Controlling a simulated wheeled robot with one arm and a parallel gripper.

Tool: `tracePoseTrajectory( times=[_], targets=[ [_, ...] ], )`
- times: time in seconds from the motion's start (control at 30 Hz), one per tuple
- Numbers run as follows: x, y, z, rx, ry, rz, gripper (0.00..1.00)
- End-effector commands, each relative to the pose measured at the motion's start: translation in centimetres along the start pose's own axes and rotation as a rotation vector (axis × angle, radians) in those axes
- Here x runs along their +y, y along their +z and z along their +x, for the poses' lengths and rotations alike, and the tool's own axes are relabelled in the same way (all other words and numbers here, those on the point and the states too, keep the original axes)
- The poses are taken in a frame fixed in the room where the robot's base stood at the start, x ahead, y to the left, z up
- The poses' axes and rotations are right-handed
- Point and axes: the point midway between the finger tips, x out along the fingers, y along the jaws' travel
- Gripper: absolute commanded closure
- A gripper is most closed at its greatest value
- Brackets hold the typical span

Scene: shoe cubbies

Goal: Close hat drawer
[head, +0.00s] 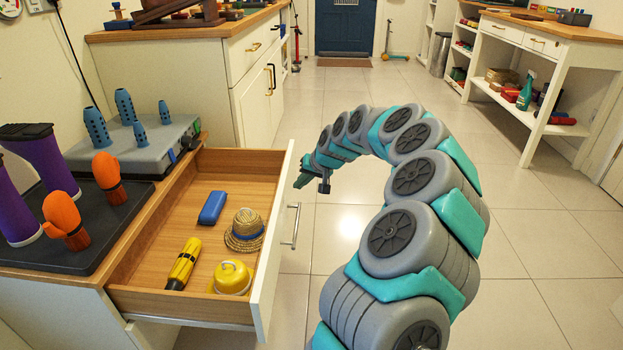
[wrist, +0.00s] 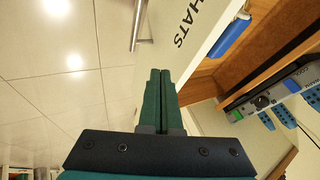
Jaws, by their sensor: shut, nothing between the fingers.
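The hat drawer (head: 273,262) is pulled well out of the white cabinet at the left. Its white front shows in the wrist view with the word HATS (wrist: 187,29). A metal bar handle (head: 294,226) is on the front; part of it shows in the wrist view (wrist: 137,28). In the drawer lie a straw hat (head: 245,232), a yellow hard hat (head: 232,278), a blue case (head: 212,208) and a yellow-and-black torch (head: 183,264). My gripper (head: 302,181) is shut and empty, near the far end of the drawer front. The wrist view shows its fingers (wrist: 158,74) together beside the front; I cannot tell whether they touch it.
The cabinet top (head: 104,277) holds a black mat with purple boots and orange gloves on pegs, and a grey boot dryer (head: 143,152). Another white cabinet (head: 200,84) stands behind. The tiled floor (head: 548,240) at the right is clear up to a workbench (head: 534,62).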

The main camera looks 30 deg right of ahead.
Motion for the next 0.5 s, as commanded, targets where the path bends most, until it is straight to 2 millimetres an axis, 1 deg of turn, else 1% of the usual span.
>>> tracePoseTrajectory(
  times=[0.03,0.2,0.5],
  targets=[
    [-0.6,0.0,0.3,0.000,0.000,-0.001,1.00],
    [-1.8,0.0,0.9,0.000,0.001,0.000,1.00],
    [-2.0,0.0,1.0,0.000,0.001,0.001,1.00]
  ],
)
